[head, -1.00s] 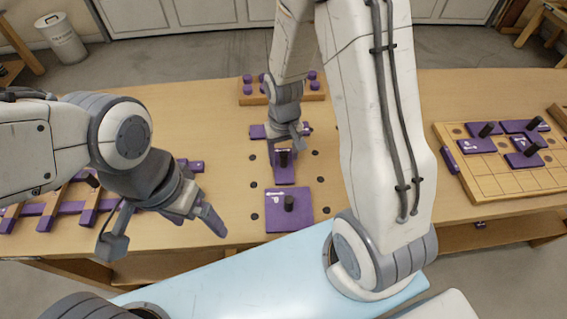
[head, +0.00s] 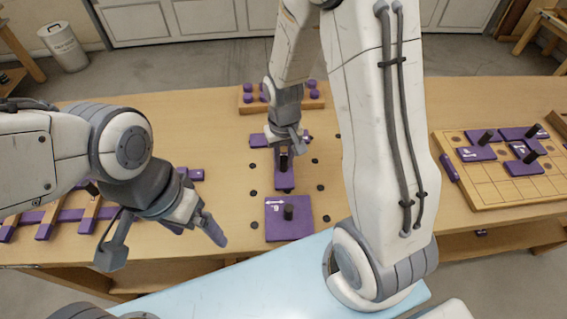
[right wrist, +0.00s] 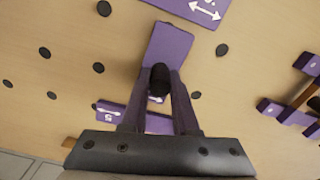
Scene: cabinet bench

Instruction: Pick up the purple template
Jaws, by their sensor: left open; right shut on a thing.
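A narrow purple template (head: 284,181) with a black knob lies on or just above the bench near the middle; I cannot tell which. My right gripper (head: 284,153) reaches down from behind and is shut on its knob. In the right wrist view, the fingers (right wrist: 158,95) close around the black knob, with the purple plate (right wrist: 168,48) extending beyond. A larger square purple template (head: 279,228) with a knob lies in front. Another purple piece (head: 258,140) lies behind, partly hidden by the gripper. My left gripper (head: 208,226) is open and empty at left, above the bench's front edge.
Black dots mark the bench (head: 230,150) around the templates. A wooden board (head: 490,188) with several purple templates is at right. A wooden rack (head: 252,104) with purple knobs stands behind. Purple strips on wooden bars (head: 65,210) lie at left, beneath my left arm.

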